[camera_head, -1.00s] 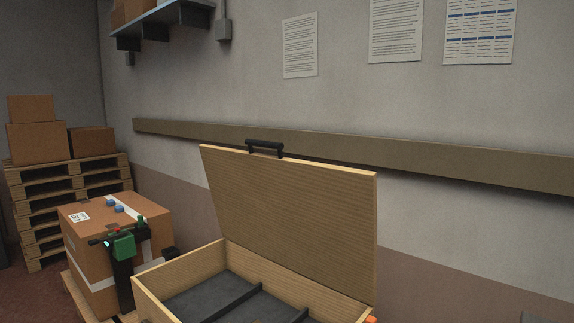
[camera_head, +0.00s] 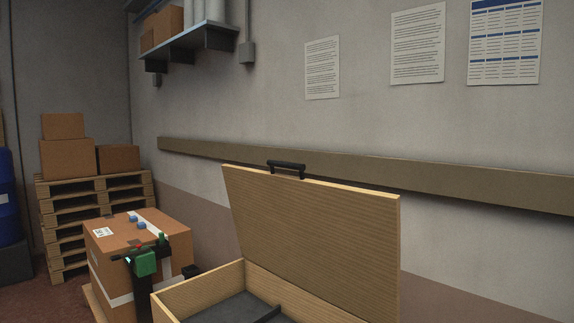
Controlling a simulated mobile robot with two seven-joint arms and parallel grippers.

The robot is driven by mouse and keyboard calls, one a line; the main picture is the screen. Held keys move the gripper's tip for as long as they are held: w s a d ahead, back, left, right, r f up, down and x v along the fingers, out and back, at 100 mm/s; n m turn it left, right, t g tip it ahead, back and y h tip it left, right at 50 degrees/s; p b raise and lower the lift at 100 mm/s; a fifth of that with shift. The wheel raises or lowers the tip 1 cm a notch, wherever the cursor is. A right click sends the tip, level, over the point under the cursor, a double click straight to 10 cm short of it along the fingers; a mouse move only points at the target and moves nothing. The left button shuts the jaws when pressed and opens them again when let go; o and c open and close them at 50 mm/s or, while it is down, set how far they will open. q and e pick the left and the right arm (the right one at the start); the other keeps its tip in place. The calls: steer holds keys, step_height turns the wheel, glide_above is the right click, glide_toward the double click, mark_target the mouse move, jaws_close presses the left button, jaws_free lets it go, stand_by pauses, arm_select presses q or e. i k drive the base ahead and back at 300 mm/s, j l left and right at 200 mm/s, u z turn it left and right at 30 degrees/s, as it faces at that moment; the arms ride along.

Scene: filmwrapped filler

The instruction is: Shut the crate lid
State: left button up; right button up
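The wooden crate (camera_head: 196,290) stands at the bottom middle, partly cut off by the lower edge of the picture. Its lid (camera_head: 315,235) is raised, standing upright and leaning slightly back. A black bar handle (camera_head: 287,169) sits on the lid's top edge. Inside the crate I see a dark grey floor (camera_head: 222,310) and a dark divider. Neither of my grippers is in view.
A taped cardboard box (camera_head: 108,258) stands left of the crate, with a black and green device (camera_head: 146,263) before it. Stacked pallets (camera_head: 92,205) carry cartons at the far left, near a blue drum (camera_head: 8,205). A wall rail (camera_head: 380,172) runs behind the lid.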

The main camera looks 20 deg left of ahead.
mark_target(340, 244)
steer(key=j+z, duration=0.15)
steer(key=z, duration=0.2)
steer(key=j+z, duration=0.15)
steer(key=z, duration=0.25)
steer(key=j+z, duration=0.15)
steer(key=z, duration=0.2)
steer(key=j+z, duration=0.2)
steer(key=j, duration=0.15)
steer(key=k+j+z, duration=0.1)
steer(key=j+z, duration=0.15)
steer(key=k+j+z, duration=0.2)
steer(key=j, duration=0.2)
steer(key=k+j+z, duration=0.1)
steer(key=j, duration=0.25)
steer(key=k+j+z, duration=0.1)
steer(key=j, duration=0.2)
steer(key=k+j, duration=0.15)
steer(key=j, duration=0.15)
steer(key=j+z, duration=0.05)
